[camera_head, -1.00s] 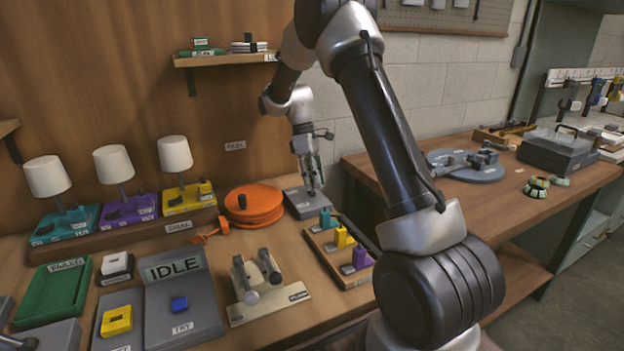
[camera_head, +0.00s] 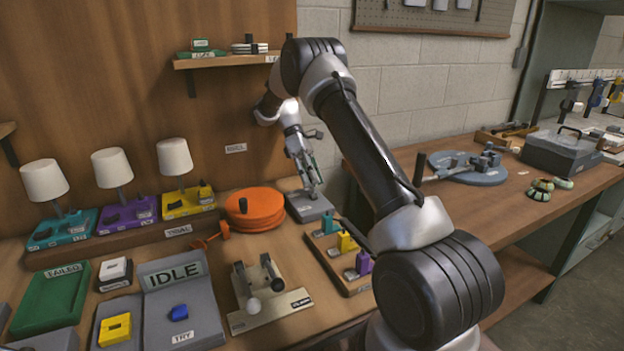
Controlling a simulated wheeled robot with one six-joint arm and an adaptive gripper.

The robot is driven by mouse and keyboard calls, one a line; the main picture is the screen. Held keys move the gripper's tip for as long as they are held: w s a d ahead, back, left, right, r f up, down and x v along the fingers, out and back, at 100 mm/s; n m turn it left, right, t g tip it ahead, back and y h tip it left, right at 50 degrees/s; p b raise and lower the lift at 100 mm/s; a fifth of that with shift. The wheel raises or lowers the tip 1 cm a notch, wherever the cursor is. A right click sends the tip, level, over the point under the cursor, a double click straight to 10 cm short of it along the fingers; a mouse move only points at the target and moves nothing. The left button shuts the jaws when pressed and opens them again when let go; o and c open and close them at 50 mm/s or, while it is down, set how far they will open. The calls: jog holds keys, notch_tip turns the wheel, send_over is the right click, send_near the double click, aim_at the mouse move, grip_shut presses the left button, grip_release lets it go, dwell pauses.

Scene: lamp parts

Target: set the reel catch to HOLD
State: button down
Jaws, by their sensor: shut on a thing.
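The orange reel (camera_head: 254,212) lies on the bench at the back, with a dark knob standing on it. A grey block (camera_head: 304,207) sits just right of the reel; I take it to be the reel catch. My gripper (camera_head: 312,188) points down at this block from above, its fingers closed on a small part at the block's top. The fingers hide that part, and I cannot read its setting or any HOLD mark. A small orange piece (camera_head: 224,229) lies at the reel's left side.
A wooden rack (camera_head: 330,262) with teal, yellow and purple pieces stands in front of the block. A board with two levers (camera_head: 270,310) is nearer. Three lamps (camera_head: 110,170) stand at left. A grey tray marked IDLE (camera_head: 205,300) is in front.

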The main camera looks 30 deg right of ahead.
jog(key=shift+s+f, duration=0.1)
jog(key=c, duration=1.2)
grip_release()
